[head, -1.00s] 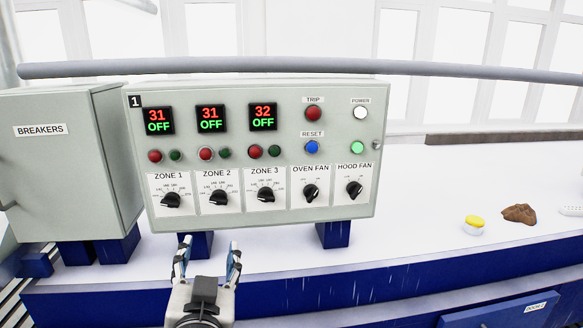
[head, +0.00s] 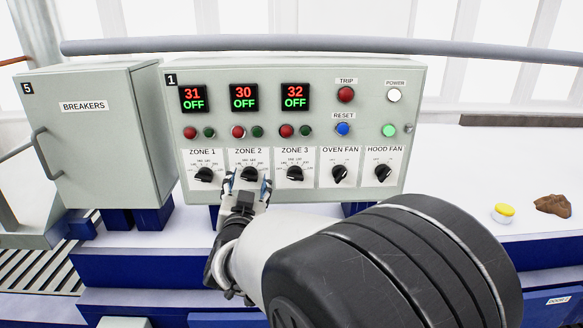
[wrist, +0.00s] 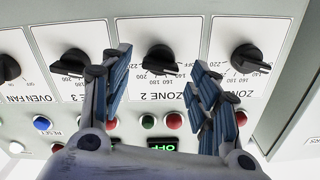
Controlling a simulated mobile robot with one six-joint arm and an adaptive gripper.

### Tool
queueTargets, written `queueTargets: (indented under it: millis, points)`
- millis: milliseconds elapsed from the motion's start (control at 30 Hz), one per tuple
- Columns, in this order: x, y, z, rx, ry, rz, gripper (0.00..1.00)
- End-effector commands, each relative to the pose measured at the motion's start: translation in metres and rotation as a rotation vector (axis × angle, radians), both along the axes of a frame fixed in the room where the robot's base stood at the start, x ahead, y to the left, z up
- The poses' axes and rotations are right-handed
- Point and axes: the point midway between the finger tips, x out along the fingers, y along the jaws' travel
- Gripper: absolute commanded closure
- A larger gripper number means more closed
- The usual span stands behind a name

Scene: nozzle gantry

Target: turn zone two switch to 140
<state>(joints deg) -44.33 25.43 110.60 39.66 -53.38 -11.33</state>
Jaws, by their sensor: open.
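The zone 2 switch (head: 249,173) is a black rotary knob on a white scale plate marked ZONE 2, below a display (head: 243,97) reading 30 and OFF. My gripper (head: 247,184) is open in front of this knob, its fingertips to either side of it in the picture. In the wrist view, turned upside down, the zone 2 knob (wrist: 159,59) shows between the two spread blue-padded fingers (wrist: 157,73). Neither finger visibly grips it. I cannot tell the exact mark its pointer is on; the lower plate is partly hidden by the gripper in the head view.
The zone 1 knob (head: 205,174) and zone 3 knob (head: 295,173) flank it closely. Oven fan (head: 339,173) and hood fan (head: 383,172) knobs stand further right. Indicator lamps sit above. A breakers cabinet (head: 112,150) stands left. A yellow-topped button (head: 503,212) lies at right.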

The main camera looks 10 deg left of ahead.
Motion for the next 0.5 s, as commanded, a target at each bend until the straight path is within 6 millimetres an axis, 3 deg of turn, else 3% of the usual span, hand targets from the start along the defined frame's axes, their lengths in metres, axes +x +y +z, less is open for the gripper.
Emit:
queueTargets:
  millis: [200, 500]
  points:
    - [0.015, 0.003, 0.000, 0.001, 0.000, -0.001, 0.44]
    - [0.016, 0.004, 0.000, 0.001, 0.000, 0.000, 0.46]
